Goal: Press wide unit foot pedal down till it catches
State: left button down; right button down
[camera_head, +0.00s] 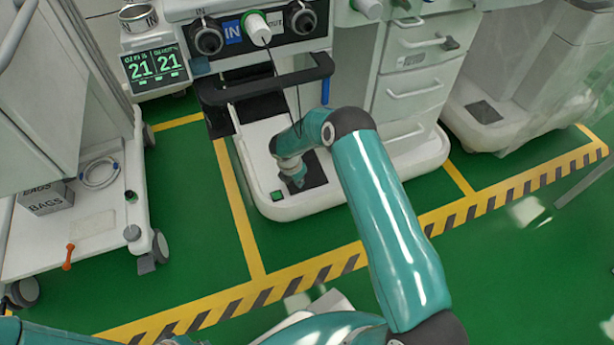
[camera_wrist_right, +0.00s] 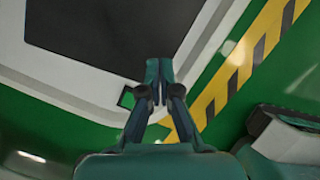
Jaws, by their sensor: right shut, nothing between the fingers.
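The wide unit stands in the middle of the head view on a white base (camera_head: 315,203) with a dark inset plate (camera_head: 318,172). A small dark-framed green square at the base's front left corner looks like the foot pedal (camera_head: 278,196). It also shows in the right wrist view (camera_wrist_right: 126,97), partly beside my fingers. My right gripper (camera_head: 299,183) is shut and empty, pointing down over the base, right of the pedal in the head view. In the wrist view its fingertips (camera_wrist_right: 158,66) overlap the plate's edge. I cannot tell whether they touch anything. My left gripper is out of view.
A white cart (camera_head: 95,225) with an orange-tipped lever (camera_head: 69,257) stands at the left. Another pale unit (camera_head: 520,80) stands at the right. A black handle bar (camera_head: 265,85) crosses above the base. Green floor with yellow-black striping (camera_head: 330,270) lies open in front.

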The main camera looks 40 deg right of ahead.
jog(key=v, duration=1.1)
jog(key=shift+a+r, duration=0.2)
jog(key=shift+r, duration=0.1)
jog(key=s+a+f+m+g+y, duration=0.1)
jog(key=s+a+f+m+y, duration=0.15)
jog(key=s+a+m, duration=0.55)
jog(key=s+a+f+m+y+p, duration=0.1)
jog(key=s+a+f+m+y, duration=0.3)
jog(key=s, duration=0.7)
jog(key=s+a+f+m+g+y, duration=0.1)
jog(key=s+a+f+m, duration=0.1)
jog(key=s+a+m, duration=0.6)
notch_tip(320, 180, up, 38)
jog(key=d+m+t+p, duration=0.1)
jog(key=m+p, duration=0.2)
jog(key=p, duration=3.5)
jog(key=shift+d+t+h, duration=0.35)
jog(key=shift+t+h, duration=0.05)
jog(key=shift+h, duration=0.05)
